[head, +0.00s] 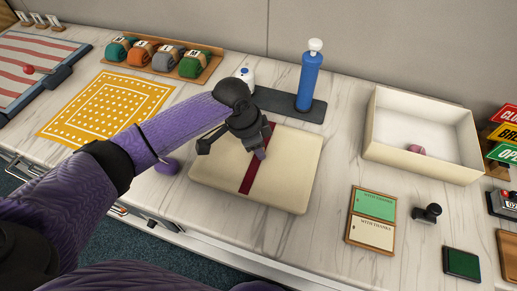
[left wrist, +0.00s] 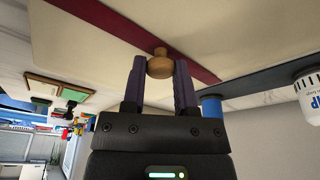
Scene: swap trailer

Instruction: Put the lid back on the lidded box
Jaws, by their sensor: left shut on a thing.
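The cream lid (head: 215,176) with a dark red band lies flat at the middle of the counter; I cannot tell whether it touches the surface. The open cream lidded box (head: 424,164) stands to its right, with a small pink item (head: 416,149) inside. My left gripper (head: 260,151) is over the lid's middle. In the left wrist view, the gripper (left wrist: 160,68) is shut on the lid's round wooden knob (left wrist: 160,63), and the lid (left wrist: 100,48) fills the upper part. The knob is hidden in the head view. My right gripper is not in view.
A blue pump (head: 309,82) on a dark base stands behind the lid. A green and cream card tray (head: 372,219), black stamp (head: 427,213) and green pad (head: 461,264) lie in front of the box. A yellow mat (head: 105,105) and yarn rack (head: 165,60) are left.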

